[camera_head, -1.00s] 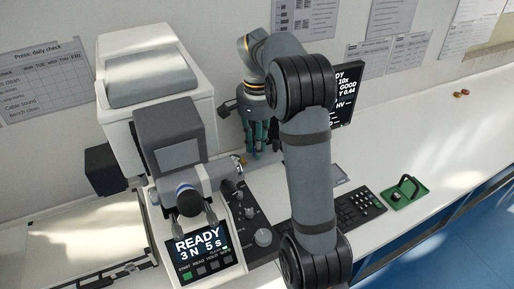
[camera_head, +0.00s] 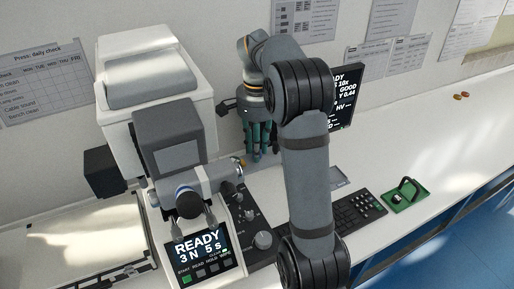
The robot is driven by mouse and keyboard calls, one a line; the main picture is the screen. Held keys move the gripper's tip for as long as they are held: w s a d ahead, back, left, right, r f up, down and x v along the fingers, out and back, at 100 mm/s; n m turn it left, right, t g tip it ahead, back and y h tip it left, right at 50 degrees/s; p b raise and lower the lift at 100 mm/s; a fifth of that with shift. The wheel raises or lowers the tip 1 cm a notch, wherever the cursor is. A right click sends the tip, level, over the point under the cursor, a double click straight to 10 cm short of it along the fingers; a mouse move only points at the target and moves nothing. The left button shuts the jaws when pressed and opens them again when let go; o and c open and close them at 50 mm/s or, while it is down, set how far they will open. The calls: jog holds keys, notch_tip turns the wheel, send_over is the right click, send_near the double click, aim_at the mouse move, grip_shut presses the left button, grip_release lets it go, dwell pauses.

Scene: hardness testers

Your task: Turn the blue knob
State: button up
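A grey and white hardness tester (camera_head: 170,130) stands left of my arm. No separate knob shows clearly as blue. A blue band (camera_head: 181,190) shows on the round part under the tester's head. Dark teal finger-like parts show there, and I cannot tell how far apart the fingertips are. Nothing is clearly held.
The tester's screen (camera_head: 200,245) reads READY. A dark monitor (camera_head: 344,95) stands behind my arm. The white bench (camera_head: 440,130) is mostly clear at the right. A wall with papers is behind.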

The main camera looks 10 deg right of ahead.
jog(key=shift+o, duration=1.4)
notch_tip(320, 180, up, 12)
jog(key=shift+f, duration=0.15)
notch_tip(320, 180, down, 12)
jog(key=shift+r, duration=0.1)
dwell(0.4)
